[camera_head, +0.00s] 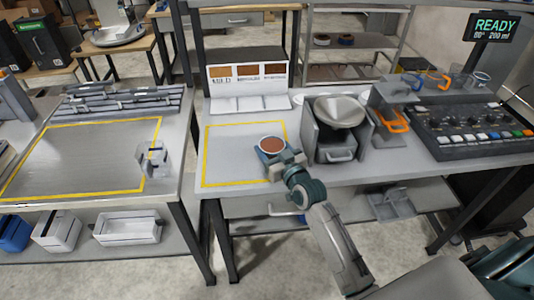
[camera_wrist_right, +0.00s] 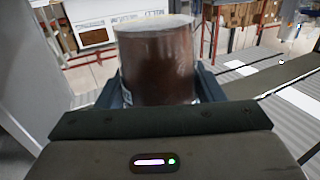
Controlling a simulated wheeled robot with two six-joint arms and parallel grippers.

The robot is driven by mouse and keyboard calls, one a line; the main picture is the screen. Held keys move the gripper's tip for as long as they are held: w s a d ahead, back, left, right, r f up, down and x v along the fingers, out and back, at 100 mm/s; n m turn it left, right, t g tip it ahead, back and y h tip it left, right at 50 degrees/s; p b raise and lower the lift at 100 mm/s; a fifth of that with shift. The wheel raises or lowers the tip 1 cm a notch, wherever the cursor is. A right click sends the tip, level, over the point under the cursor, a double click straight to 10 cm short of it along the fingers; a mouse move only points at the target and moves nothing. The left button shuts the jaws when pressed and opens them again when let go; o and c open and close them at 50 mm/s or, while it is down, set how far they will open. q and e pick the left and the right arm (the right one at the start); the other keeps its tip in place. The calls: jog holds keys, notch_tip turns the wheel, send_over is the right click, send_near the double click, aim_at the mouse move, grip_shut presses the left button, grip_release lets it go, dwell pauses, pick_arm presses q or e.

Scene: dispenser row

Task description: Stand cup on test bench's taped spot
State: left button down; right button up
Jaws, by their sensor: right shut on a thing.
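The cup (camera_head: 271,145) has a pale rim and a reddish-brown inside or filling. It looks upright in my right gripper (camera_head: 281,157), whose jaws are shut on it. In the right wrist view the brown cup (camera_wrist_right: 157,62) stands between the two fingers (camera_wrist_right: 160,92). In the head view the cup overlaps the right side of a yellow taped rectangle (camera_head: 236,185) on the middle bench (camera_head: 330,178). Whether its base touches the bench is hidden. My left gripper is not in view.
A grey machine with a round bowl (camera_head: 338,111) stands close right of the cup. A control panel (camera_head: 470,125) is further right, under a READY screen (camera_head: 493,27).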

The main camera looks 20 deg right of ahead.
jog(key=shift+w+a, duration=0.35)
jog(key=shift+w, duration=0.25)
jog(key=shift+w+a+f, duration=0.1)
jog(key=shift+f, duration=1.7)
jog(key=shift+f+b, duration=0.15)
jog(key=shift+b, duration=0.2)
jog(key=o, duration=1.2)
jog(key=s+d, duration=0.1)
jog(key=s, duration=1.1)
jog(key=shift+d, duration=0.2)
